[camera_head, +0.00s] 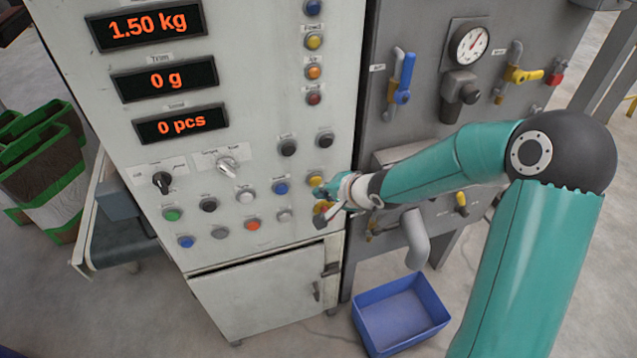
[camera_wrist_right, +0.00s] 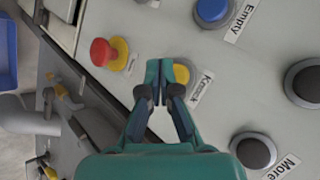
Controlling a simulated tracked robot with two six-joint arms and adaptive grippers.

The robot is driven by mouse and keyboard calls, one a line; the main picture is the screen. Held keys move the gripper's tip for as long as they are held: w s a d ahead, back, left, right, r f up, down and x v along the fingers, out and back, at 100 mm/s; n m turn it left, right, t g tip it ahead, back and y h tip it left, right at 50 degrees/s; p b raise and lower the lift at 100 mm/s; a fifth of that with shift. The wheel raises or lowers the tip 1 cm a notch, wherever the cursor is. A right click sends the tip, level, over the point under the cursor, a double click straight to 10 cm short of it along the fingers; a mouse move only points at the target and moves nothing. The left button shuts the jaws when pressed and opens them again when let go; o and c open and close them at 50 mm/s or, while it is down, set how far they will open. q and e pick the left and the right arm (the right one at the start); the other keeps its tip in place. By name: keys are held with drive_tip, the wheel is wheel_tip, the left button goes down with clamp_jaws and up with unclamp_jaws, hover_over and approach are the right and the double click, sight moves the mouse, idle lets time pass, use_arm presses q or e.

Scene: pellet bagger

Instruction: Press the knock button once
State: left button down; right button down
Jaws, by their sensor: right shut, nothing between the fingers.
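The knock button is yellow. In the right wrist view the knock button (camera_wrist_right: 181,74) sits beside the label reading "Knock", partly covered by my fingertips. In the head view the knock button (camera_head: 314,181) shows at the lower right of the white panel. My right gripper (camera_head: 322,193) is shut and empty, right at the panel front by this button. In the right wrist view my right gripper (camera_wrist_right: 161,68) has its fingertips over the button's edge. I cannot tell whether they touch it. My left gripper is not in view.
A red mushroom button (camera_wrist_right: 103,52) on a yellow base is close to my fingers. A blue button labelled "Empty" (camera_wrist_right: 211,11) and a dark button labelled "More" (camera_wrist_right: 255,152) are nearby. Displays (camera_head: 152,23) read 1.50 kg, 0 g and 0 pcs. A blue bin (camera_head: 362,335) stands below.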

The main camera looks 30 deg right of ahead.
drive_tip(key=s, duration=0.3)
drive_tip(key=s+a+b, duration=0.1)
drive_tip(key=s, duration=0.1)
drive_tip(key=shift+s+a, duration=0.2)
drive_tip(key=shift+s, duration=0.2)
idle(0.9)
